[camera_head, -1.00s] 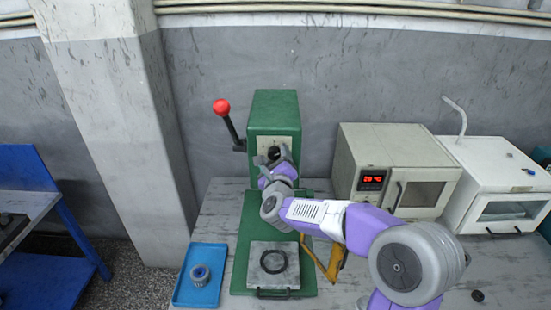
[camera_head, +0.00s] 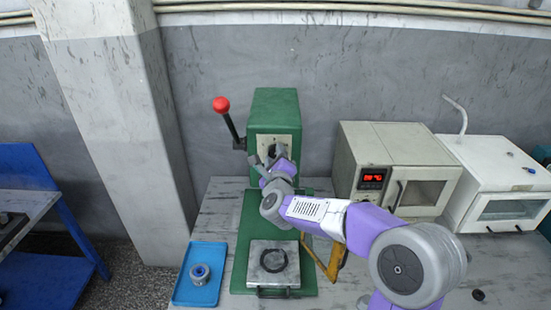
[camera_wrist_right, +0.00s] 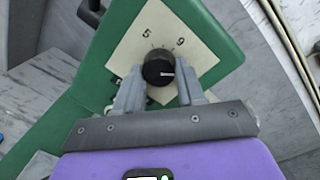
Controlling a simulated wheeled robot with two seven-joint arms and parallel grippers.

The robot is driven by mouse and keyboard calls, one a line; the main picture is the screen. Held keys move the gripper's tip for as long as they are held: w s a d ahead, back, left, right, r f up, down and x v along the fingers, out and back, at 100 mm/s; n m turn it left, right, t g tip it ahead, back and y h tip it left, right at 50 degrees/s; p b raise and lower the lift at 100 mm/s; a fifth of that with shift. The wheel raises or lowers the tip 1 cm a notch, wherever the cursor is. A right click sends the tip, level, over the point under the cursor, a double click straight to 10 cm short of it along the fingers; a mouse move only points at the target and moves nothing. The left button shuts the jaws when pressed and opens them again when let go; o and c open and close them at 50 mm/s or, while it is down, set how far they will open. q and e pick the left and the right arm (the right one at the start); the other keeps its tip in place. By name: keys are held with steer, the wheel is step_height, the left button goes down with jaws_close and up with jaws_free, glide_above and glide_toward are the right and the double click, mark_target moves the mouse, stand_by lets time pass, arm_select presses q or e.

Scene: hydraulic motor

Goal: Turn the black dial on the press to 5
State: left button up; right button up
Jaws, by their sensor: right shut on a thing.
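The green press (camera_head: 274,107) stands on the table against the wall. Its black dial (camera_wrist_right: 158,70) sits on a pale square plate (camera_wrist_right: 185,58) on the press front. My right gripper (camera_wrist_right: 158,78) has one finger on each side of the dial and is shut on it. In the head view my right gripper (camera_head: 277,157) covers part of the dial. My left gripper is not in view.
A lever with a red knob (camera_head: 221,104) sticks out left of the press. A blue tray (camera_head: 198,287) with a metal ring part lies front left. A white oven with red display (camera_head: 372,178) and a second white box (camera_head: 505,183) stand to the right.

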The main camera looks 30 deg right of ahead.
steer(key=shift+n, duration=0.9)
steer(key=n, duration=0.2)
steer(key=shift+r+n, duration=0.15)
steer(key=shift+n, duration=0.15)
steer(key=n+p, duration=0.2)
steer(key=n, duration=0.3)
steer(key=shift+r+g, duration=0.15)
steer(key=shift+g, duration=0.25)
steer(key=n+h+p, duration=0.1)
steer(key=n+p, duration=0.2)
steer(key=n, duration=0.3)
steer(key=shift+a+r, duration=0.1)
steer(key=shift+a, duration=0.05)
steer(key=n+p, duration=0.2)
steer(key=n, duration=0.1)
steer(key=shift+w+g, duration=0.1)
steer(key=shift+g, duration=0.2)
steer(key=shift+n+h+p, duration=0.3)
steer(key=shift+n+p, duration=0.35)
steer(key=shift+n, duration=0.55)
steer(key=o, duration=1)
